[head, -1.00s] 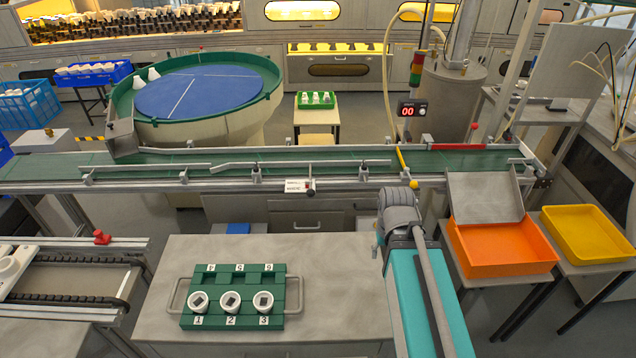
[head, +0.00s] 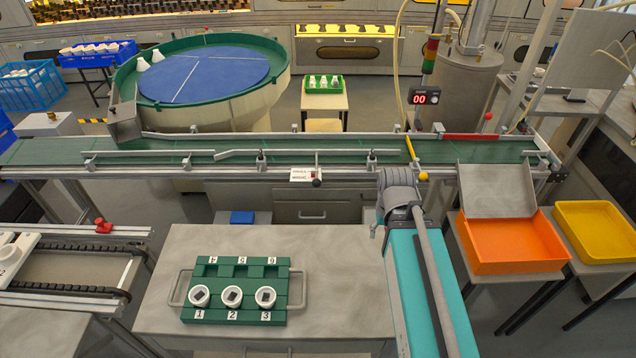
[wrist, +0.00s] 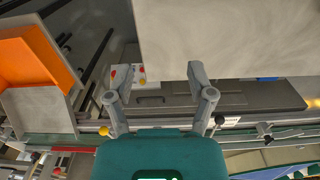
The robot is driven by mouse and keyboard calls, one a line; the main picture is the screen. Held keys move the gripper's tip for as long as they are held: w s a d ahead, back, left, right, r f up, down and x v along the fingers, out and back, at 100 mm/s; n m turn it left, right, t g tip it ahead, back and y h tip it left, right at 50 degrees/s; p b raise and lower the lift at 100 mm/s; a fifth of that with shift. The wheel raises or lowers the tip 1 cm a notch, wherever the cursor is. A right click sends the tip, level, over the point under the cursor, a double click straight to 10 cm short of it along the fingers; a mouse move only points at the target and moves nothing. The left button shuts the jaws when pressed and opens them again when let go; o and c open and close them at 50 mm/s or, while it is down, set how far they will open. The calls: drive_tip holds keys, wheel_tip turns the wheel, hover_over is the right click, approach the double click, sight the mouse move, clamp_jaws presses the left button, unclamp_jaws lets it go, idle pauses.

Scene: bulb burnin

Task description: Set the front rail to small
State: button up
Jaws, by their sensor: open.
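The front rail (head: 322,157) is a thin grey guide rail along the near side of the green conveyor (head: 60,151). A white label plate (head: 303,174) and a lever with a dark knob (head: 317,182) sit on the conveyor's front edge below it. The plate's lettering is too small to read. In the wrist view my gripper (wrist: 158,84) is open and empty, with both fingers apart. The plate (wrist: 228,121) shows beyond the right finger, apart from it.
A yellow-knobbed arm (head: 412,150) crosses the conveyor right of the lever. A worktop (head: 345,300) with a green rack (head: 240,312) of several white cups stands in front. An orange tray (head: 500,258) and a yellow tray (head: 598,235) are at right.

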drive_tip(key=w+f+t+h+b, duration=0.1)
drive_tip(key=w, duration=0.1)
drive_tip(key=w+a+f+b, duration=0.1)
drive_tip(key=w+b, duration=0.1)
drive_tip(key=w, duration=0.1)
drive_tip(key=w+f+m+t+h+b, duration=0.1)
drive_tip(key=w, duration=0.2)
drive_tip(key=shift+w+a+f+t+h+b, duration=0.15)
drive_tip(key=shift+a+f+t+h+b, duration=0.15)
drive_tip(key=shift+a+f, duration=0.1)
drive_tip(key=w+a+t+b, duration=0.3)
drive_tip(key=w+a, duration=0.3)
drive_tip(key=w+a+t+b, duration=0.4)
drive_tip(key=w+a, duration=0.2)
drive_tip(key=w+a+t+h+b, duration=0.1)
drive_tip(key=w+a+t+b, duration=0.2)
drive_tip(key=w+a, duration=0.3)
drive_tip(key=shift+w+a+r+t, duration=0.15)
drive_tip(key=shift+w+a+t, duration=0.15)
drive_tip(key=shift+w, duration=0.1)
drive_tip(key=shift+d+b, duration=0.1)
drive_tip(key=shift+b, duration=0.2)
drive_tip(key=b, duration=0.8)
approach(315, 184)
drive_tip(key=x, duration=0.4)
drive_tip(key=shift+w+d, duration=0.1)
drive_tip(key=shift+w, duration=0.05)
drive_tip(key=shift+b+x, duration=1.3)
drive_tip(key=shift+x, duration=2.4)
